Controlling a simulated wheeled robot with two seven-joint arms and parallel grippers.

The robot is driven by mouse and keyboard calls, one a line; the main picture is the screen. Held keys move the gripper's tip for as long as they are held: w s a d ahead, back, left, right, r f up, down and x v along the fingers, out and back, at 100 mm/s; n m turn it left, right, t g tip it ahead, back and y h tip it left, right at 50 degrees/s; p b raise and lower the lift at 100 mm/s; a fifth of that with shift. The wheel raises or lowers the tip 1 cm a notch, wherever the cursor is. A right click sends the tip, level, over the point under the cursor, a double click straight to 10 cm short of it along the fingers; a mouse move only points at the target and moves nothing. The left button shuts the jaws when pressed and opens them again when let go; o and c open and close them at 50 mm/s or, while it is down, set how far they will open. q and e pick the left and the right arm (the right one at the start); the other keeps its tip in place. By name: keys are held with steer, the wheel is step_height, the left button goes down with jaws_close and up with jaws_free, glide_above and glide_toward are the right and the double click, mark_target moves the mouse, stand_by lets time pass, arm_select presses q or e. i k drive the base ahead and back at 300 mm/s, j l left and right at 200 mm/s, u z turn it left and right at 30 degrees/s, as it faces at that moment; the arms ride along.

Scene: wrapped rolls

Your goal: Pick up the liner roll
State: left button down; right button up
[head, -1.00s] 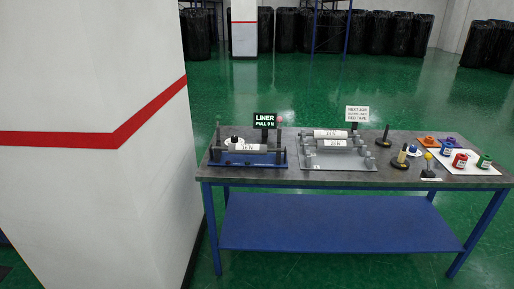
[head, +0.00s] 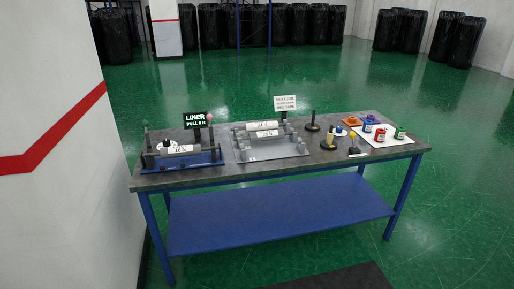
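A white roll with a dark printed label (head: 180,149) lies in a blue stand (head: 182,164) at the left end of the table. A dark sign reading LINER PULL (head: 195,120) stands just behind it. Two more white rolls, a back one (head: 258,126) and a front one (head: 264,134), lie in a grey stand (head: 272,151) to the right. A sign reading NEXT JOB (head: 285,103) stands behind that stand. Neither of my grippers is in view.
The table (head: 230,172) has a grey top and a blue lower shelf (head: 280,208). A white wall (head: 50,100) stands at left. Green floor lies open in front and right.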

mark_target(191, 150)
steer(key=u, duration=0.3)
steer(key=i+l+u, duration=0.35)
steer(key=l, duration=0.25)
steer(key=i+l+u, duration=0.4)
steer(key=l, duration=0.3)
steer(key=i+l+u, duration=0.15)
steer(key=l, duration=0.25)
steer(key=k+j, duration=0.05)
